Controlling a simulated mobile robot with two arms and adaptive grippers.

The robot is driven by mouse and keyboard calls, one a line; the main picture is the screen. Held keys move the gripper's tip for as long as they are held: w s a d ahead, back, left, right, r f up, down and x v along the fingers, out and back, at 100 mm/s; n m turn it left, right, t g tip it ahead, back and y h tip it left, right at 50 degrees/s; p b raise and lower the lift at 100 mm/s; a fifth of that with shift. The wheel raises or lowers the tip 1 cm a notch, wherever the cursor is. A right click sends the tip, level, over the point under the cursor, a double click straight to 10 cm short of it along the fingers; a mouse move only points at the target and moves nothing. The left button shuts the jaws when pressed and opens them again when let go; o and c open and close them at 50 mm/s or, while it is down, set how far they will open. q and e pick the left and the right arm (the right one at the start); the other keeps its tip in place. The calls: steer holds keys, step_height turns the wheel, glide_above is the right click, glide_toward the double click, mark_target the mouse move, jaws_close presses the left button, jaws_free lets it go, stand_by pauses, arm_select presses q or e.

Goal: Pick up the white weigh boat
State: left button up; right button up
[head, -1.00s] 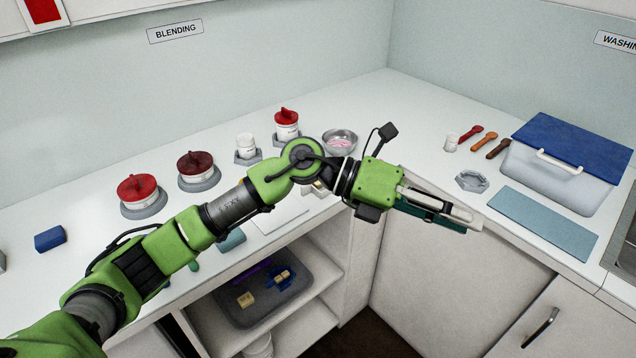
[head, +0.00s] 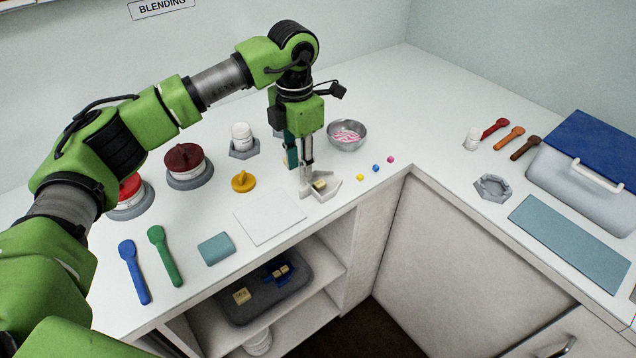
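The white weigh boat (head: 331,189) sits on the white counter near the front edge, left of the inside corner. A small yellowish piece (head: 320,184) lies in it. My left gripper (head: 304,186) points down at the boat's left side, and its fingers hide part of that side. I cannot tell whether the fingers touch or grip the boat, or how far apart they are. My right gripper is not in view.
A white sheet (head: 268,217) and a yellow knobbed lid (head: 243,181) lie left. Lidded jars (head: 187,165) and a white bottle (head: 242,136) stand farther left.

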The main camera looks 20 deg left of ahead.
mark_target(304, 187)
arm_select(q)
steer(key=f, duration=0.1)
steer(key=f+p, duration=0.1)
steer(key=f, duration=0.1)
steer(key=shift+w+d, duration=0.15)
steer(key=shift+w, duration=0.05)
steer(key=f, duration=0.2)
steer(key=f+p, duration=0.1)
steer(key=shift+w+d+f, duration=0.15)
steer(key=shift+w+f, duration=0.05)
steer(key=shift+f, duration=0.15)
steer(key=shift+f+p, duration=0.2)
steer(key=shift+p, duration=0.1)
jaws_close()
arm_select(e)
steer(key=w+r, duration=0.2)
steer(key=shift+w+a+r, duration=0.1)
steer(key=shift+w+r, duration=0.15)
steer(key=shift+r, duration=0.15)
